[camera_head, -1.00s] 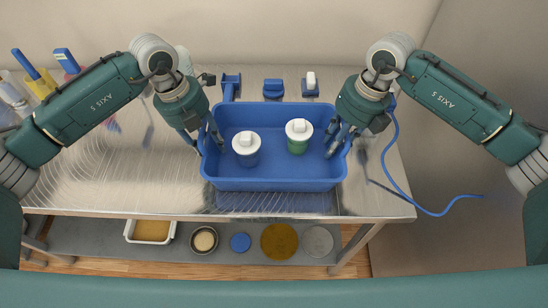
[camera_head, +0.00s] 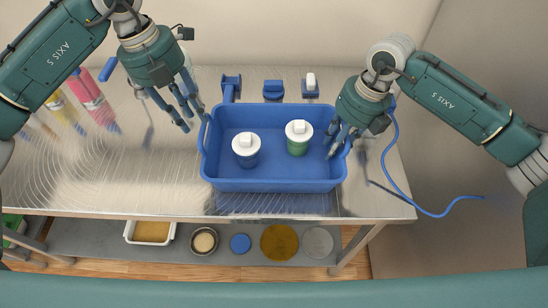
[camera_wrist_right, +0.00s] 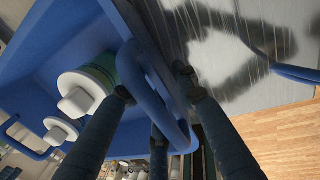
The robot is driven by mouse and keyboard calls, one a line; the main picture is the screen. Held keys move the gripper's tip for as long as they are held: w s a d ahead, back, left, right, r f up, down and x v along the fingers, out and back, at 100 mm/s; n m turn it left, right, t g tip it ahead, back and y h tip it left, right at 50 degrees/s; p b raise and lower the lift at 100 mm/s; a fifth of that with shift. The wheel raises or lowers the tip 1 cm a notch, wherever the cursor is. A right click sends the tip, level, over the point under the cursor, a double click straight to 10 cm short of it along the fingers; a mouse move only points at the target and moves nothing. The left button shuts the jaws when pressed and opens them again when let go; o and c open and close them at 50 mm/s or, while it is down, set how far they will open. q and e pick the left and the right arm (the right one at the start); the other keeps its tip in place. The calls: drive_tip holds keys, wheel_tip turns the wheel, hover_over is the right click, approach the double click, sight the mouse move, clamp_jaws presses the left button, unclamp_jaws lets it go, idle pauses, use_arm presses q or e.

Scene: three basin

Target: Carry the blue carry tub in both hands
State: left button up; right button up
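The blue carry tub (camera_head: 275,184) stands level on the metal table. In it stand a blue jar (camera_head: 246,158) with a white lid and a green jar (camera_head: 298,147) with a white lid. My left gripper (camera_head: 187,118) is open and empty, above the table just left of the tub and apart from it. My right gripper (camera_head: 337,142) is at the tub's right end. The right wrist view shows its spread fingers (camera_wrist_right: 155,85) on either side of the blue handle loop (camera_wrist_right: 160,90); a firm grip does not show.
Blue fixtures (camera_head: 273,90) stand behind the tub. Bottles (camera_head: 92,97) stand at the table's (camera_head: 110,185) left. A blue cable (camera_head: 400,187) hangs past the right edge. A lower shelf (camera_head: 345,238) holds a white tray and round dishes. Free table lies left of the tub.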

wheel_tip(320, 180, up, 12)
drive_tip(key=d, duration=0.2)
drive_tip(key=shift+d+f, duration=0.15)
drive_tip(key=shift+f, duration=0.1)
idle(0.4)
